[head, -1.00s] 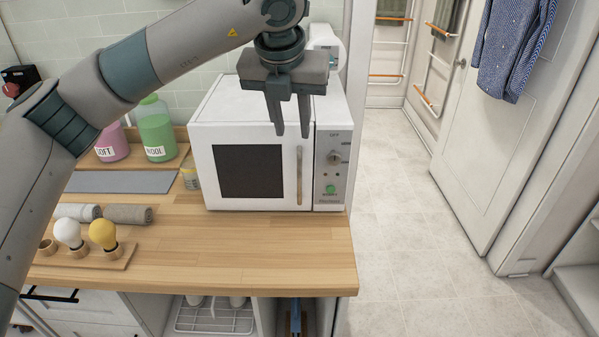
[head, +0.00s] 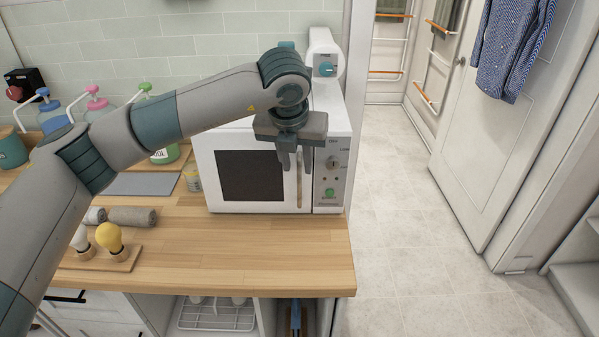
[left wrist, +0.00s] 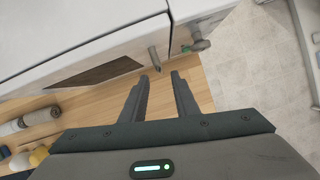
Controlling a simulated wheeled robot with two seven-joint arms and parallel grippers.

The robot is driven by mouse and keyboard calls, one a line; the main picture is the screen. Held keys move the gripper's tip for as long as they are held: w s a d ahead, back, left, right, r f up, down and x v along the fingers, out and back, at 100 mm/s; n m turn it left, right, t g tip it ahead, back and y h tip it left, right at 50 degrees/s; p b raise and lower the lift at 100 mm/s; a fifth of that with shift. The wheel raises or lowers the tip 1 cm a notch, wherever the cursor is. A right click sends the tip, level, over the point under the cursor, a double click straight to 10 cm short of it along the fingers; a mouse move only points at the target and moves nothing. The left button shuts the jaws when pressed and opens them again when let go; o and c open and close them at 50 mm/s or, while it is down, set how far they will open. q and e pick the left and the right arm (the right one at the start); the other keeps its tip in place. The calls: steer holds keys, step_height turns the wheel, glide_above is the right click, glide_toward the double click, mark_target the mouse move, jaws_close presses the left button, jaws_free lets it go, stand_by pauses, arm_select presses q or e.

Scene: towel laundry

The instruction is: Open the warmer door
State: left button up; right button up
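The white warmer (head: 232,147) stands on the wooden counter with its dark-windowed door (head: 250,176) shut. Its upright door handle (head: 299,192) is at the door's right edge, beside the control panel (head: 330,178). My left gripper (head: 296,169) is in front of the door, at the upper part of the handle, pointing down. Its fingers are apart. In the left wrist view the handle (left wrist: 155,58) shows just beyond the open fingertips (left wrist: 158,74), roughly in line with the gap, and nothing is seen between the fingers. My right gripper is out of view.
The counter (head: 230,245) is clear in front of the warmer. Rolled towels (head: 132,217) and a stand with bulb-shaped pieces (head: 120,262) are at the left. A small jar (head: 192,178) stands beside the warmer. Open floor (head: 410,230) lies to the right.

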mark_target(299, 175)
arm_select(q)
steer(key=p+x, duration=0.2)
steer(key=x, duration=0.5)
steer(key=shift+f, duration=0.15)
jaws_close()
